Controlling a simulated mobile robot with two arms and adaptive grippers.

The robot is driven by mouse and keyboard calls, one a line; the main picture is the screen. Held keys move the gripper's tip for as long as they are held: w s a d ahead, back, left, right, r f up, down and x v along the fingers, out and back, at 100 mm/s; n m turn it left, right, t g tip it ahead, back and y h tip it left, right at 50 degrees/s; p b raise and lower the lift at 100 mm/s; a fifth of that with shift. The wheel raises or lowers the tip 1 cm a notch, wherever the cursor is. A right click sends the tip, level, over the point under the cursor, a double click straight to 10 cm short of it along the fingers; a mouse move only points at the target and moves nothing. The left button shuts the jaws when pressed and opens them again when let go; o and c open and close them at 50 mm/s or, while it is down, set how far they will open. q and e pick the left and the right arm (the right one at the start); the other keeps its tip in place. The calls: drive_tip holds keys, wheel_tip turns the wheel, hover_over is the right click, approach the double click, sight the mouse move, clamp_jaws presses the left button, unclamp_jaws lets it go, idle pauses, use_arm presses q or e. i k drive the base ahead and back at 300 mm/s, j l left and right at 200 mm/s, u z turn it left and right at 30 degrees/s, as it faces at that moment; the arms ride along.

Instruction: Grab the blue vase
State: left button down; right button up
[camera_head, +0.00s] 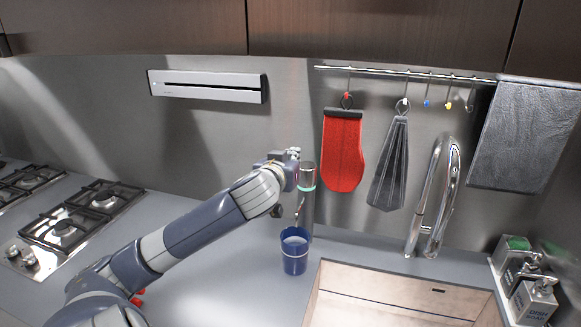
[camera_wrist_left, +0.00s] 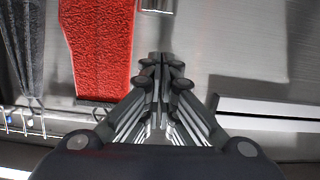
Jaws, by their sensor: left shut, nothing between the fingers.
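The blue vase (camera_head: 295,258) is a small, dark blue, open-topped vessel standing upright on the grey counter, left of the sink. My left gripper (camera_head: 300,208) is above the vase and close to the back wall, apart from it and partly hidden by my wrist. In the left wrist view its fingers (camera_wrist_left: 160,62) are together with nothing between them. I cannot make out the vase in that view. My right gripper is in neither view.
A red oven mitt (camera_head: 342,150) and a grey cloth (camera_head: 390,165) hang from a rail (camera_head: 400,72) beside my wrist. The faucet (camera_head: 436,195) and sink (camera_head: 395,291) are right of the vase. Soap bottles (camera_head: 533,301) stand far right; a gas hob (camera_head: 68,228) is left.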

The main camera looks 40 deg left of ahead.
sight(295, 241)
drive_tip(key=u, duration=1.35)
